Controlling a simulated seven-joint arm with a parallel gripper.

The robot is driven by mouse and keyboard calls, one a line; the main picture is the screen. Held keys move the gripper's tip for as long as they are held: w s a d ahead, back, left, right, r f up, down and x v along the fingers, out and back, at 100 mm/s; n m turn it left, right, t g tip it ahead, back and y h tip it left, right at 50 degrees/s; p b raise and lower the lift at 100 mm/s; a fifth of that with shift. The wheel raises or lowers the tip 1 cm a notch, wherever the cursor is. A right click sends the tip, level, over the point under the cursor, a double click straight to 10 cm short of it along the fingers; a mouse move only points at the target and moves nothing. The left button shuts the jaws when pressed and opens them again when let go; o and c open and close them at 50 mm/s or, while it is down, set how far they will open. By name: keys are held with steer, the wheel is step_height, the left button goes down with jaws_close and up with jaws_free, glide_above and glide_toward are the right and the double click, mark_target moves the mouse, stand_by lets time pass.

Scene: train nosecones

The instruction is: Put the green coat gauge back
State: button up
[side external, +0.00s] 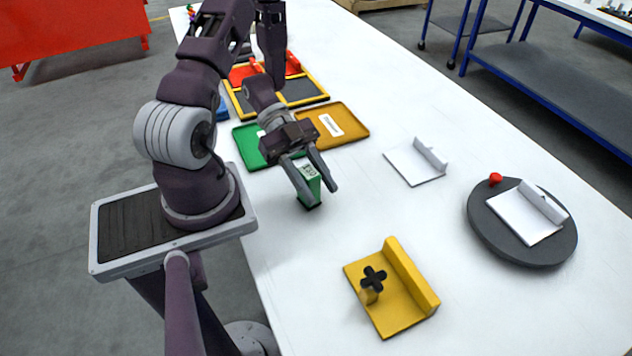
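The green coat gauge (309,182) is a small green block with a pale marked top face and a dark lower edge. It stands roughly upright over the white table near its front left side. My gripper (319,189) points down at it, with one finger on each side of the block. The near finger hides part of it. I cannot tell whether the fingers press on it, or whether its base touches the table. A green tray (247,148) lies behind my gripper, partly hidden by my arm.
An orange tray (353,128) with a white label adjoins the green tray. A yellow-framed rack (318,99) stands behind. A yellow fixture (412,284) with a black cross knob is in front. A white bracket (414,166) and a dark round turntable (484,224) are right. Table between is clear.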

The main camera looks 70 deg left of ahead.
steer(key=shift+o, duration=1.2)
steer(key=shift+a, duration=0.2)
steer(key=v, duration=0.6)
steer(key=shift+s+a+r, duration=0.15)
steer(key=shift+s+r, duration=0.15)
steer(key=shift+r, duration=0.05)
